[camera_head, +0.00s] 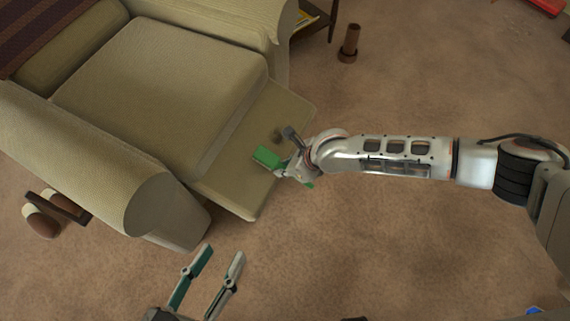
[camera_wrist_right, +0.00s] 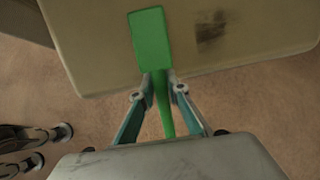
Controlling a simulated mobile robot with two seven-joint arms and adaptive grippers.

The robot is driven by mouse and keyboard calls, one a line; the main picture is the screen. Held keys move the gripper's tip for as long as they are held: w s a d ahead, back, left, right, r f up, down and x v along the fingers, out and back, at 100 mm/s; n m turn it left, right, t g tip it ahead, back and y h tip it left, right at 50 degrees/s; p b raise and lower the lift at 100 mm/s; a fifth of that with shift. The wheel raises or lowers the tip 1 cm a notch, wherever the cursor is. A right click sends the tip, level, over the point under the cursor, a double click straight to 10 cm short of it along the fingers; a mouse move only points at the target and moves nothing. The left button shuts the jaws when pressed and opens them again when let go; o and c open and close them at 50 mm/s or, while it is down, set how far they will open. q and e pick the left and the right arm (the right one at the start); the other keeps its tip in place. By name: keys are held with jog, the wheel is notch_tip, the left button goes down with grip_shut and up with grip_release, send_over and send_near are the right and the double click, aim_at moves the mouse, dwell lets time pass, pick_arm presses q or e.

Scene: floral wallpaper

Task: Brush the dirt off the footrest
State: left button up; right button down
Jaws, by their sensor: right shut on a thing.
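The footrest (camera_head: 240,178) is a flat beige panel reaching out from the front of the armchair; it also fills the upper part of the right wrist view (camera_wrist_right: 100,70). A dark dirt smudge shows on the footrest (camera_wrist_right: 212,30), to the right of the brush in the wrist view. My right gripper (camera_head: 282,170) is shut on the handle of a green brush (camera_wrist_right: 151,40). The brush head lies over the footrest; whether it touches is unclear. My left gripper (camera_head: 221,262) is open and empty above the floor, in front of the armchair.
The beige armchair (camera_head: 160,85) stands at the left, with brown-and-white slippers (camera_head: 42,222) beside it. A brown cylindrical object (camera_head: 349,43) stands on the carpet behind my right arm. The carpet around the footrest's front is clear.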

aim_at(279, 162)
pick_arm(q)
jog(key=shift+s+a+f, duration=0.15)
jog(key=shift+a+f, duration=0.1)
jog(key=shift+f, duration=0.4)
pick_arm(e)
jog(key=shift+s+f, duration=0.2)
jog(key=shift+w+r, duration=0.1)
jog(key=shift+r, duration=0.3)
jog(key=r+p, duration=0.2)
jog(key=r, duration=0.3)
jog(key=shift+w+d+p, duration=0.1)
jog(key=shift+d+p, duration=0.3)
jog(key=shift+d+r, duration=0.15)
jog(key=shift+r, duration=0.35)
pick_arm(q)
notch_tip(279, 162, up, 6)
jog(key=w+t, duration=0.1)
jog(key=w, duration=0.1)
jog(key=shift+w+r, duration=0.15)
jog(key=shift+w, duration=0.25)
pick_arm(e)
jog(key=shift+s+f, duration=0.15)
jog(key=shift+s, duration=0.05)
